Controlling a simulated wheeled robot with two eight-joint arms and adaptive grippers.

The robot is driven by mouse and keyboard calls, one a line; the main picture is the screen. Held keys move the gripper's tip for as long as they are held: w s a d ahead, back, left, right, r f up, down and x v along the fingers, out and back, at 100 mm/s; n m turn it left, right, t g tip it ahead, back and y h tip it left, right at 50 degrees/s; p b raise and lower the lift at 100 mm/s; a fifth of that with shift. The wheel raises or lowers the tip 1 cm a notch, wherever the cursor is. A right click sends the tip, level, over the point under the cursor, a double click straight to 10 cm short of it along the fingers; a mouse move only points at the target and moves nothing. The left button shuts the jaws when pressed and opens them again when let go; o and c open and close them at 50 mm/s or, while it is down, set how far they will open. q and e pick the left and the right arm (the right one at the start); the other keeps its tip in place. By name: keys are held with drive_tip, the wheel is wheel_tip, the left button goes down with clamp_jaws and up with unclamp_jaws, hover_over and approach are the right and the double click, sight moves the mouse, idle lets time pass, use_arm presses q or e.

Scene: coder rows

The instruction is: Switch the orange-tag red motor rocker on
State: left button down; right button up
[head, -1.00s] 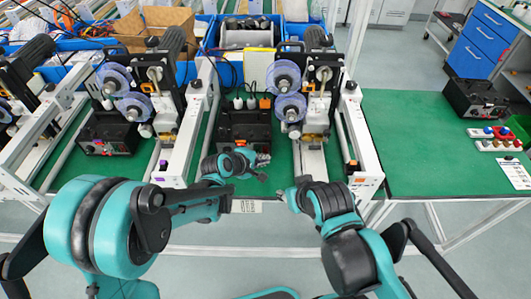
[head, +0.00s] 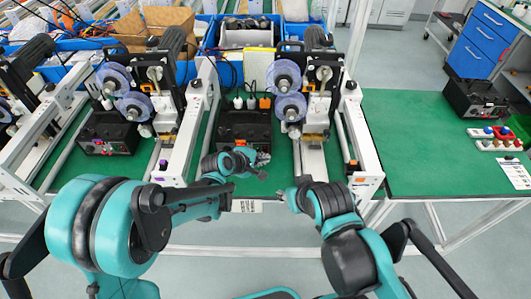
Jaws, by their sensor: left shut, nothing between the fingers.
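An orange tag (head: 353,164) sits on the front of the white frame of the right-hand coder machine (head: 305,85). The black control box (head: 243,125) stands on the green mat left of that machine's rail. Its lower front is partly hidden behind my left gripper, and I cannot make out a red motor rocker on it. My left gripper (head: 263,166) is shut and empty, just in front of the box; contact cannot be judged. My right gripper (head: 281,194) is near the table's front edge, lower right of the left one; its jaws are too small to read.
Another coder machine (head: 160,85) with a purple tag (head: 163,164) and its own black control box (head: 110,133) stand to the left. White rails flank the middle box. Blue bins (head: 205,50) line the back. The green table at right (head: 415,150) is mostly clear.

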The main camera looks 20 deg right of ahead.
use_arm(q)
drive_tip(key=shift+w, duration=0.2)
drive_tip(key=shift+w+d+f, duration=0.1)
drive_tip(key=shift+w+d, duration=0.05)
drive_tip(key=shift+w, duration=0.2)
idle(0.5)
idle(0.4)
drive_tip(key=shift+s+a, duration=0.2)
drive_tip(key=shift+s, duration=0.55)
drive_tip(key=shift+s, duration=0.1)
drive_tip(key=shift+s+a+r, duration=0.2)
drive_tip(key=shift+s, duration=0.55)
drive_tip(key=shift+s+a+r, duration=0.15)
drive_tip(key=shift+s+a, duration=0.1)
drive_tip(key=shift+s, duration=0.55)
drive_tip(key=shift+s+a+r, duration=0.2)
drive_tip(key=shift+s, duration=0.55)
